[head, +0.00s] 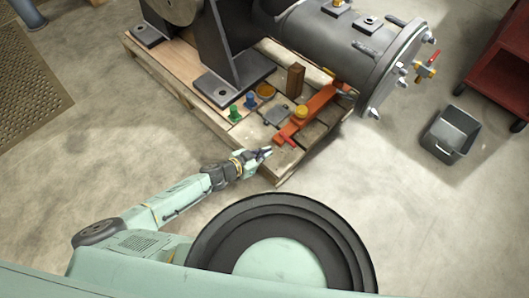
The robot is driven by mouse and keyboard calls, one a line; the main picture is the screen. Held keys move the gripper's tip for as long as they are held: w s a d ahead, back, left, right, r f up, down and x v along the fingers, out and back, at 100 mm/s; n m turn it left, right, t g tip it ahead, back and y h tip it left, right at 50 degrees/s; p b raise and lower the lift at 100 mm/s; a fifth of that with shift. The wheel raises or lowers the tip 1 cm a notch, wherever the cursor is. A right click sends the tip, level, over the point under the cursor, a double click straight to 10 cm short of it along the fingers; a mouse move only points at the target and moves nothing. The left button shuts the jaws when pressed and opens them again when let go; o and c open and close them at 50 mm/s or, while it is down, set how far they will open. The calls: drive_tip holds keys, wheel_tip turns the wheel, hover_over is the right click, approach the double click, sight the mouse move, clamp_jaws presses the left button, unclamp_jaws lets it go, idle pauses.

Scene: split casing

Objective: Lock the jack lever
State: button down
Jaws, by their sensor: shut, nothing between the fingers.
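The jack (318,102) is a long orange bar lying slantwise on the pallet's near corner, its far end close under the grey casing (345,45). A small red lever (287,139) shows at the jack's near end. Its exact angle is too small to tell. My gripper (267,152) is shut and empty, just left of and nearer than the red lever. A small gap seems to lie between fingertips and lever, but I cannot tell their height apart.
The wooden pallet (172,86) also carries a brown wood block (295,80), a green knob-like part (234,113), a blue one (251,100) and yellow round pieces. A grey bin (450,134) and red cart (503,70) stand right. The floor between is clear.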

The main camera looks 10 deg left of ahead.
sight(290, 142)
drive_tip(key=b+x, duration=0.1)
drive_tip(key=x, duration=1)
drive_tip(key=shift+d, duration=0.1)
drive_tip(key=shift+w+d+n+t+y, duration=0.3)
drive_tip(key=shift+d+n+y, duration=0.1)
drive_tip(key=shift+n, duration=0.1)
drive_tip(key=shift+w+f, duration=0.1)
drive_tip(key=shift+f, duration=0.05)
